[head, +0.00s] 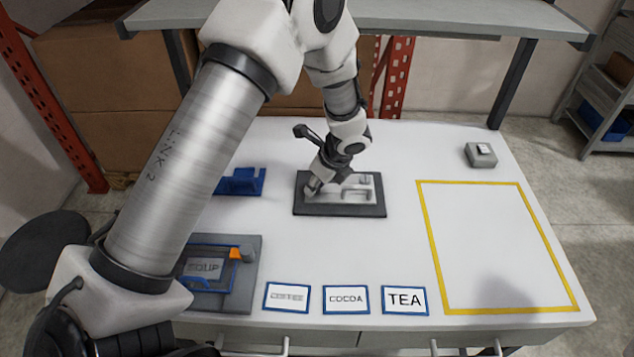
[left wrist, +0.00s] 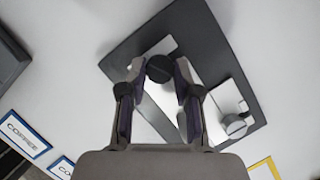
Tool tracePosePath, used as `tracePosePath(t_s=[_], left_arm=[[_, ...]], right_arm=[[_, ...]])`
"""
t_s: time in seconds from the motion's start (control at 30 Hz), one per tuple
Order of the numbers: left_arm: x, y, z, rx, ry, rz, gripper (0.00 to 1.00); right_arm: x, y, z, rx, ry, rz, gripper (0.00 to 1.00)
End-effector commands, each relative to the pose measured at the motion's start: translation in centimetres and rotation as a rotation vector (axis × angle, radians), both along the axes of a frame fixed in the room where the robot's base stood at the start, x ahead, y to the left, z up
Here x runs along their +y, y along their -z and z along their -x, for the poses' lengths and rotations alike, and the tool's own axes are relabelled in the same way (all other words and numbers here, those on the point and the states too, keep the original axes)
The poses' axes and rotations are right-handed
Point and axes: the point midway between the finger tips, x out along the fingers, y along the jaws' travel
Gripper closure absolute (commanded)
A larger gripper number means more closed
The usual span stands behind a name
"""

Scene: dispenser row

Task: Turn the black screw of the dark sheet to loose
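The dark sheet (head: 352,210) lies flat on the white table near its middle, with pale metal parts on it. It also fills much of the left wrist view (left wrist: 205,40). The black screw (left wrist: 160,69) is a round dark head near the sheet's edge in that view; in the head view my gripper hides it. My left gripper (head: 316,187) is down at the left part of the sheet. Its fingertips (left wrist: 160,72) lie on both sides of the black screw and appear to touch it. A grey round knob (left wrist: 234,125) sits apart on the sheet. My right gripper is not in view.
A blue holder (head: 243,183) stands left of the sheet. A grey tray (head: 248,285) is at the front left, beside COFFEE (head: 287,297), COCOA (head: 346,299) and TEA (head: 404,299) labels. A yellow outline (head: 435,250) encloses clear table; a grey box (head: 481,158) stands behind it.

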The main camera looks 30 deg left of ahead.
Motion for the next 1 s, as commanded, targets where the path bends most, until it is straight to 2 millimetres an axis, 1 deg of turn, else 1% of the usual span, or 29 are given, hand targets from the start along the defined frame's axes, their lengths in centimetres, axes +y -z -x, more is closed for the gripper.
tracePosePath(t_s=[0.03,0.07,0.37,0.57,0.77,1.0], left_arm=[[0.0,0.0,0.0,0.001,0.000,0.000,0.97],[0.0,0.0,0.0,0.001,0.000,0.000,1.00],[0.0,0.0,0.0,0.001,-0.012,0.000,1.00],[0.0,-0.1,0.0,0.002,-0.073,-0.001,1.00],[0.0,-0.2,-0.2,0.002,-0.199,0.000,1.00],[0.0,-0.1,-0.3,0.003,-0.416,0.000,1.00]], right_arm=[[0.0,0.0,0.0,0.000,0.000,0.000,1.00],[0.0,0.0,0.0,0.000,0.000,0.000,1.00],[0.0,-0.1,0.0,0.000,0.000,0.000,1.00],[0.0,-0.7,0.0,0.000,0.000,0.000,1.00],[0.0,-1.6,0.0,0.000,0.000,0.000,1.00],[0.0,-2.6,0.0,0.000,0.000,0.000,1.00]])
